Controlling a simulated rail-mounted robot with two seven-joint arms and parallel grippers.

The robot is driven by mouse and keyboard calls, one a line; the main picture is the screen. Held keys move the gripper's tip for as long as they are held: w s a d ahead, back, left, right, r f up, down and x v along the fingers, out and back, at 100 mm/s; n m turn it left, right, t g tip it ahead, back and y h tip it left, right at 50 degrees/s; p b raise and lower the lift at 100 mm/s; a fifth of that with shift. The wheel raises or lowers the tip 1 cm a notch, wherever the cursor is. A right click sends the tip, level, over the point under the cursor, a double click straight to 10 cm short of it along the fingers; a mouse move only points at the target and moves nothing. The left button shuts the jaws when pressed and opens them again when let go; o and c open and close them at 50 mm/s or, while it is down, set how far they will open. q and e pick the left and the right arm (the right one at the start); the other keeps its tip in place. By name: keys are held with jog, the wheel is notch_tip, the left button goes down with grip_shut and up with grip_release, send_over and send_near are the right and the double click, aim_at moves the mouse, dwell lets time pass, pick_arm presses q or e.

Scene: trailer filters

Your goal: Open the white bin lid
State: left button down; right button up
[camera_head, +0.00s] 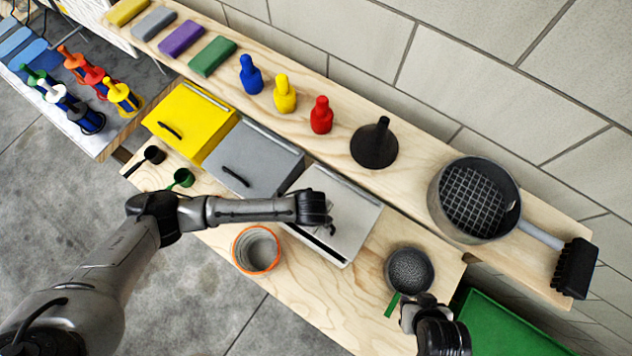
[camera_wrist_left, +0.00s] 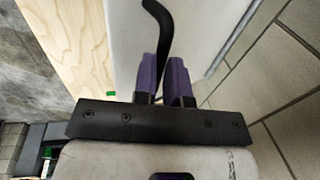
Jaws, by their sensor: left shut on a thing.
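The white bin (camera_head: 343,262) stands on the wooden bench, right of the grey bin. Its white lid (camera_head: 355,208) fills much of the wrist view (camera_wrist_left: 205,30). A dark gap shows along the bin's front edge, below the lid. My left gripper (camera_head: 330,222) is over the lid. In the left wrist view its purple fingers (camera_wrist_left: 165,75) are shut on the curved black lid handle (camera_wrist_left: 160,20). In the head view the arm and gripper hide part of the lid and handle. My right gripper (camera_head: 415,308) is beside a strainer (camera_head: 409,270); its jaw state is unclear.
A grey bin (camera_head: 262,155) and a yellow bin (camera_head: 183,115) stand to the left. An orange-rimmed container (camera_head: 256,250) is in front. A shelf behind holds a black funnel (camera_head: 374,145), coloured bottles and a large sieve (camera_head: 470,200). A tiled wall is behind.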

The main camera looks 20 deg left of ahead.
pick_arm(q)
jog(key=shift+g, duration=0.4)
jog(key=w+r+p, duration=0.1)
jog(key=w+d+r+p, duration=0.1)
jog(key=w+r, duration=0.1)
jog(key=shift+w+r+p, duration=0.15)
jog(key=shift+r+p, duration=0.1)
jog(key=shift+p, duration=0.1)
pick_arm(e)
notch_tip(320, 180, up, 4)
jog(key=shift+a+f, duration=0.1)
pick_arm(q)
jog(key=shift+a, duration=0.1)
jog(key=c, duration=1.2)
grip_release()
jog(key=shift+w, duration=0.15)
jog(key=shift+o, duration=0.2)
pick_arm(e)
jog(key=shift+w+d, duration=0.1)
jog(key=shift+d, duration=0.15)
pick_arm(q)
notch_tip(320, 180, up, 8)
jog(key=shift+s+f+b, duration=0.25)
jog(key=shift+s+b, duration=0.15)
pick_arm(e)
jog(key=shift+a+f, duration=0.15)
jog(key=shift+f, duration=0.2)
